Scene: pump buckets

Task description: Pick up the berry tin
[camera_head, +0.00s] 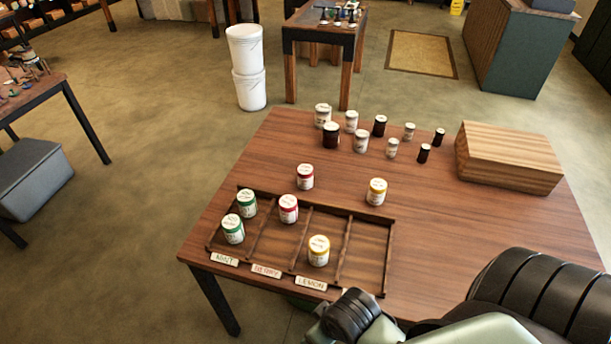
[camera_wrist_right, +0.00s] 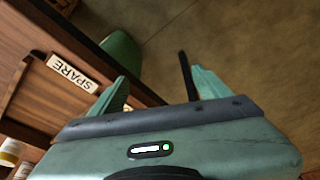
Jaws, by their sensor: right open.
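The tin labels are too small to read. My right arm comes in at the bottom right of the head view, its hand by the table's front edge. In the wrist view my right gripper (camera_wrist_right: 157,74) is open and empty, low beside the tray's SPARE label (camera_wrist_right: 72,72). No tin is between its fingers. My left gripper is not in view.
Several jars (camera_head: 360,139) and a wooden box (camera_head: 509,157) are at the back.

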